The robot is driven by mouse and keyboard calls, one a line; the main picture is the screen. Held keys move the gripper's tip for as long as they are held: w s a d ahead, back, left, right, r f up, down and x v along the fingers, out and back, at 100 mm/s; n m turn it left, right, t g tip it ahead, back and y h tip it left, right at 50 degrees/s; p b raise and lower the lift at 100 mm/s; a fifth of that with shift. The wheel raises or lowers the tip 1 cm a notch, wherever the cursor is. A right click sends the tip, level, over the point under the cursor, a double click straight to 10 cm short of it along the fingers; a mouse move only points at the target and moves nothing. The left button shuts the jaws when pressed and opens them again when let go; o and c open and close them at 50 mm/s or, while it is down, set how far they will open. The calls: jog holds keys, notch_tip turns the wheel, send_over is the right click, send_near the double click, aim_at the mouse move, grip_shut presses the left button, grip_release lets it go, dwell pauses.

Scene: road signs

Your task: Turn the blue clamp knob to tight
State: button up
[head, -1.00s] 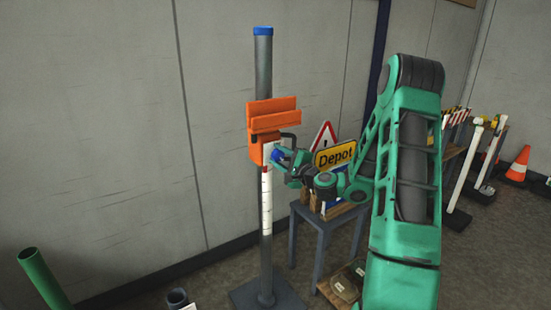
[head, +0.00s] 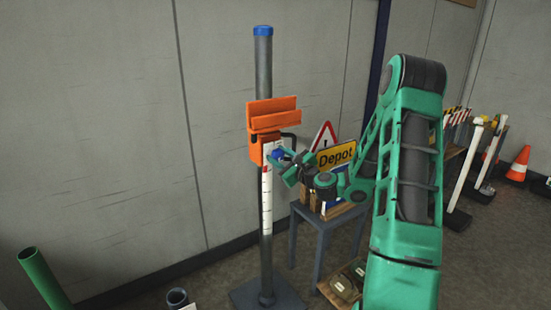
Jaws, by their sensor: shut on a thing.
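The blue clamp knob (head: 277,155) sits low on the right side of the orange clamp (head: 256,142), which is fixed on a grey upright post (head: 263,75) with a blue cap. My gripper (head: 283,158) is at the knob, to its right, and is shut on it. The fingers partly hide the knob. How tight the knob is cannot be told from this view. A white scale strip (head: 267,200) with a red mark runs down the post below the clamp.
A small grey table (head: 322,223) right of the post holds a yellow "Depot" sign (head: 336,154) and a red-edged triangular sign (head: 324,134), close behind my gripper. A green tube (head: 43,277) stands at lower left. An orange cone (head: 518,164) is far right.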

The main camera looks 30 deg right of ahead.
dwell(0.4)
jog(key=o, duration=1.1)
jog(key=shift+c, duration=0.2)
jog(key=s, duration=1)
jog(key=shift+s+d, duration=0.25)
jog(key=shift+s, duration=0.05)
jog(key=shift+a, duration=0.1)
